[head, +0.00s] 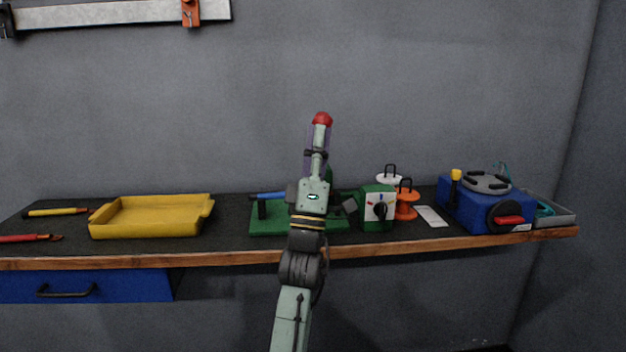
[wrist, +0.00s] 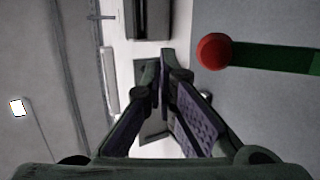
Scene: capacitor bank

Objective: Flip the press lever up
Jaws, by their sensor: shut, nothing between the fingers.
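The press lever's red knob (head: 322,118) stands high against the wall in the head view, above my arm; most of the lever is hidden behind my arm. In the wrist view the red knob (wrist: 214,51) tips a green lever bar (wrist: 275,57) that runs off the right edge. The green press base (head: 270,226) rests on the bench, partly behind my arm. My gripper (wrist: 160,72) is shut and empty, with the knob beside it to the right, apart in the picture. In the head view my gripper (head: 317,145) points up, just below the knob.
A yellow tray (head: 150,218) stands left on the bench. Right of the press are a green box with a dial (head: 378,208), orange (head: 406,204) and white weights, and a blue machine (head: 485,208). A blue drawer (head: 90,286) is below the bench's wooden edge.

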